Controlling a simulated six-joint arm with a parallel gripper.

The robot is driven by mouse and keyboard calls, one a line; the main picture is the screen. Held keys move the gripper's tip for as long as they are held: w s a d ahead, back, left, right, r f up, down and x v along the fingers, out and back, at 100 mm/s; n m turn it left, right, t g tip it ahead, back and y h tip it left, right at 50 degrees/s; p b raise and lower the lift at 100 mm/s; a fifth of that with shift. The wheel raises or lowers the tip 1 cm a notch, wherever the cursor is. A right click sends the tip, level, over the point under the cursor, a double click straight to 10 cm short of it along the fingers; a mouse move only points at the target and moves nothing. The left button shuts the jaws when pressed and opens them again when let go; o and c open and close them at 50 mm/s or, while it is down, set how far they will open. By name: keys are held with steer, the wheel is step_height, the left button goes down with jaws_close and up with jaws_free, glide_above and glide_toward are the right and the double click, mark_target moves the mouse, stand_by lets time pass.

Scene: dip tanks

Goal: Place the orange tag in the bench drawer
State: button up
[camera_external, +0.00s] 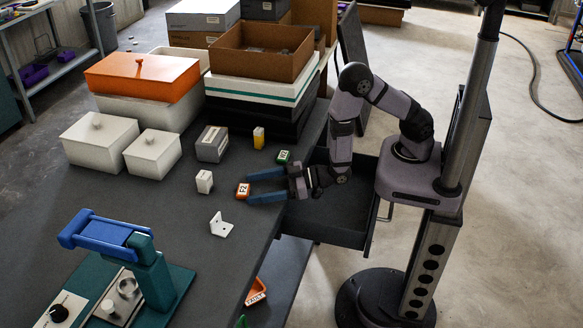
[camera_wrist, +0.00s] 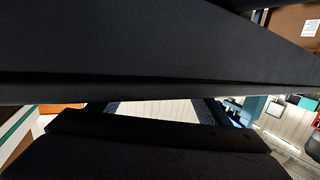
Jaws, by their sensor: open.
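The orange tag (camera_external: 242,190) is a small block with a white label, near the right edge of the dark bench in the external view. My gripper (camera_external: 250,188) has two blue fingers, spread open with a gap between them. Their tips point left and are right by the orange tag; I cannot tell whether they touch it. The bench drawer (camera_external: 350,235) is pulled out to the right, below my gripper and forearm. Its visible inside is dark and looks empty; my arm covers part of it. The wrist view is mostly dark surfaces, and the tag cannot be made out there.
A green tag (camera_external: 283,157) and a yellow block (camera_external: 258,138) stand just behind my gripper. A white block (camera_external: 204,181) and white bracket (camera_external: 221,225) are left and front. Lidded boxes (camera_external: 99,137) and a brown open box (camera_external: 262,66) crowd the back.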

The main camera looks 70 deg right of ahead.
steer(key=shift+x, duration=0.85)
steer(key=c, duration=1.2)
steer(key=shift+r, duration=0.2)
step_height(320, 180, up, 15)
steer(key=p, duration=0.5)
steer(key=shift+p, duration=0.3)
stand_by(0.3)
